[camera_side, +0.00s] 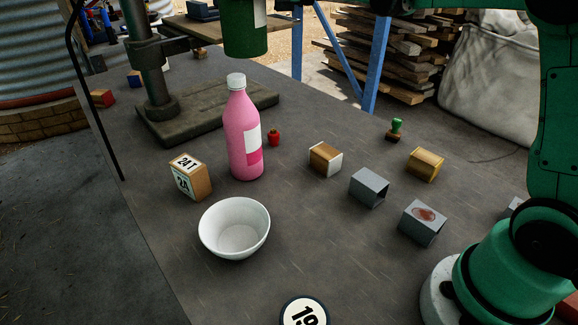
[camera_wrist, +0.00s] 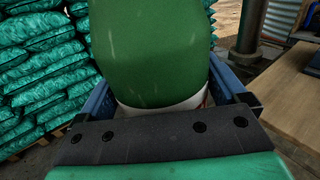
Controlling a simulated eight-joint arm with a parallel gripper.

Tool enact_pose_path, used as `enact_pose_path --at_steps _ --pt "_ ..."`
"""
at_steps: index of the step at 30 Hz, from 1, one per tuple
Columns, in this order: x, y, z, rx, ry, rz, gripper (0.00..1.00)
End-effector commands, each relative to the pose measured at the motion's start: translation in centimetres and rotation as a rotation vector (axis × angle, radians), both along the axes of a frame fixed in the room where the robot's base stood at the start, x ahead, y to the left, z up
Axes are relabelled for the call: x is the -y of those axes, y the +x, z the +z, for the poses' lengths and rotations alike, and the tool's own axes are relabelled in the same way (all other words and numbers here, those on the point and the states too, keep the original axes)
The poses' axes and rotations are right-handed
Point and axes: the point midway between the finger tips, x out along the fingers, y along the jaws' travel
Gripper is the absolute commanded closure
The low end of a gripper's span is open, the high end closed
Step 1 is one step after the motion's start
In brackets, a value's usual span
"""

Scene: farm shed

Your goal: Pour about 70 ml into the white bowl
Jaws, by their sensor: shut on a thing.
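The white bowl (camera_side: 234,228) stands upright on the grey bench in the side view. Its inside looks plain white, with no liquid visible. My gripper (camera_wrist: 165,96) is shut on a green bottle (camera_wrist: 150,45) with a pale band low in the wrist view. A green container with a white label, which looks like this bottle (camera_side: 243,30), hangs at the top edge of the side view, roughly upright, above and behind the bowl. Its upper part and my gripper are out of that frame. No stream of liquid shows.
A pink bottle (camera_side: 244,135) with a white cap stands behind the bowl. A marked wooden block (camera_side: 190,177) is left of it. Several small blocks (camera_side: 369,187) lie to the right. A column with a heavy base (camera_side: 205,115) stands behind. Bench around the bowl's front is clear.

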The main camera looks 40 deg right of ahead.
Motion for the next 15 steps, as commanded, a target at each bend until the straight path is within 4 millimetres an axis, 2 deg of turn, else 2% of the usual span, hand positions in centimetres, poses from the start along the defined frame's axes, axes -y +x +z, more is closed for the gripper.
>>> enact_pose_path --at_steps 1,6,15 --pt "-1.8 -0.1 0.0 0.001 0.001 0.041 0.82" --pt "-5.9 -0.7 0.0 0.001 0.001 0.137 0.82" --pt "-10.1 -1.8 0.0 0.001 0.001 0.239 0.82"
